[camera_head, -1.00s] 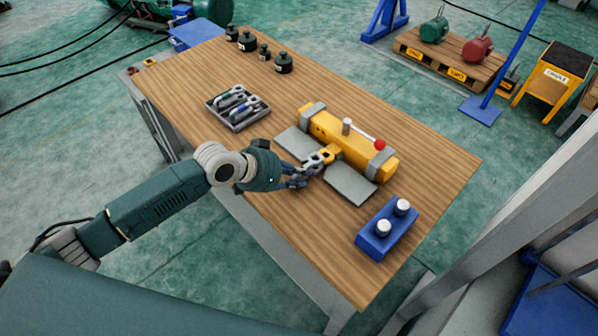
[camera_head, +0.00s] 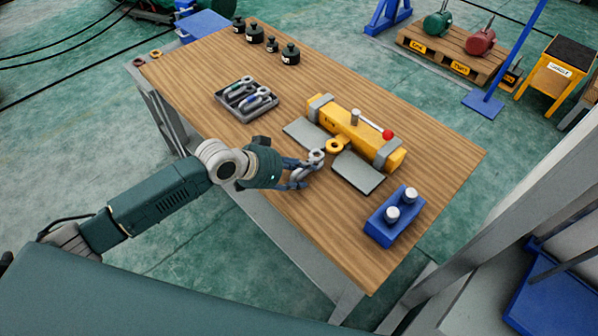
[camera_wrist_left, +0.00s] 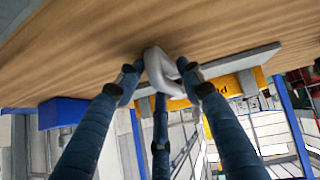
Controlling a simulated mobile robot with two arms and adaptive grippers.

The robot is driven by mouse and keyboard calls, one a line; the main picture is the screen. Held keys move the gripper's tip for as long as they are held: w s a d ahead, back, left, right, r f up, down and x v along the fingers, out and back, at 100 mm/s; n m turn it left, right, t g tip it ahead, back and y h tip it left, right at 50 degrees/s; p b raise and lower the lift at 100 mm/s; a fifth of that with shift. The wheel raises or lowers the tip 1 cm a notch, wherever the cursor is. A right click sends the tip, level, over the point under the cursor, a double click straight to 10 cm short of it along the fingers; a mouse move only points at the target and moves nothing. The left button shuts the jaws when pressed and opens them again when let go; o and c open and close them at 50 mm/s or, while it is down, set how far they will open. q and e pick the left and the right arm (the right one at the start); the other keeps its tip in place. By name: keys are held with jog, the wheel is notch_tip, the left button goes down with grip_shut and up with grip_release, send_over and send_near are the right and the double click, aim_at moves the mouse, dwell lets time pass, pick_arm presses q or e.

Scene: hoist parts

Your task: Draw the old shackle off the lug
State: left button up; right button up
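The old grey shackle (camera_head: 305,170) is held in the fingers of my left gripper (camera_head: 301,174), above the wooden table. In the left wrist view, the pale shackle (camera_wrist_left: 160,68) sits between the fingertips of the left gripper (camera_wrist_left: 160,80). The yellow hoist body (camera_head: 360,136) lies in grey cradles on the table. Its orange lug (camera_head: 334,146) points toward my gripper, and its eye looks empty. A small gap shows between shackle and lug in the head view. My right gripper is in neither view.
A grey tray (camera_head: 228,109) with several shackles lies behind my left gripper. A blue block (camera_head: 372,230) with two silver-topped pins stands at the front right. Several dark weights (camera_head: 290,56) stand at the back left. Grey plates (camera_head: 357,173) lie by the hoist. Bare wood lies left of the blue block.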

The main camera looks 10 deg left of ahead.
pick_arm(q)
jog(key=v, duration=1.2)
jog(key=shift+o, duration=0.2)
jog(key=shift+w, duration=0.1)
